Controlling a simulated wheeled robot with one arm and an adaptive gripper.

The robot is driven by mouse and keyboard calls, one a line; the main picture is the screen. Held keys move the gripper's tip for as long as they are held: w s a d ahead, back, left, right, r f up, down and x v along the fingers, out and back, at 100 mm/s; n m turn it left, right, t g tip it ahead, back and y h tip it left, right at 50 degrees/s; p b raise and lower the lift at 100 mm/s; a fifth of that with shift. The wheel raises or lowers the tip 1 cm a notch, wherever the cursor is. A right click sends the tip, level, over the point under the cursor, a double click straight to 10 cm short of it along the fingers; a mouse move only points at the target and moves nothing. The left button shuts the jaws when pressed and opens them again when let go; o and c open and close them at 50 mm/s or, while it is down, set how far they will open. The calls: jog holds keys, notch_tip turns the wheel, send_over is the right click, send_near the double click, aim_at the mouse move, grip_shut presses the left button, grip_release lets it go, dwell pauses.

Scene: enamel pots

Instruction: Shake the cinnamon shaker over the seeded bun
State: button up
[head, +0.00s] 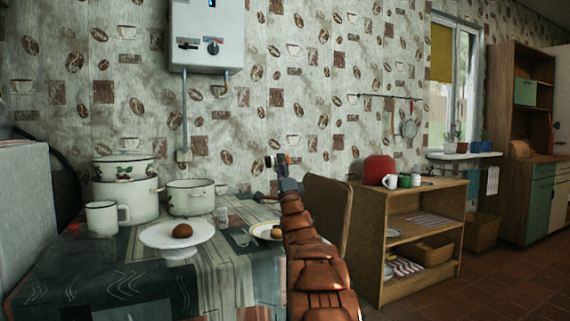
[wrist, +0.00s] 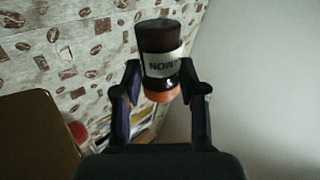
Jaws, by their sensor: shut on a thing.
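My gripper (head: 283,166) is raised above the table in the head view, at the end of my arm. In the wrist view my gripper (wrist: 160,92) is shut on the cinnamon shaker (wrist: 158,42), a dark brown jar with an orange end and a white label whose lettering is upside down in the picture. In the head view the shaker is too small to make out clearly. A round brown bun (head: 182,230), seeds too small to tell, sits on a white cake stand (head: 154,238) on the table, left of and below my gripper.
White enamel pots (head: 132,200) (head: 191,197) and a mug (head: 101,218) stand behind and left of the stand. Glasses (head: 222,216) and a plate with a yellowish item (head: 276,231) are to its right. A chair (head: 328,210) and wooden shelf unit (head: 410,235) stand further right.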

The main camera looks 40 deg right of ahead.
jog(key=n+y, duration=0.1)
jog(key=n, duration=0.1)
jog(key=f+n+y, duration=0.1)
jog(key=shift+w+n+t+y+p, duration=0.3)
jog(key=shift+w+t, duration=0.05)
jog(key=shift+t, duration=0.05)
notch_tip(320, 180, down, 10)
jog(key=w+n+y+p, duration=0.2)
jog(key=n+y, duration=0.3)
jog(key=n, duration=0.3)
jog(key=shift+a+y, duration=0.3)
jog(key=shift+a, duration=0.1)
jog(key=shift+r+n, duration=0.15)
jog(key=shift+n, duration=0.15)
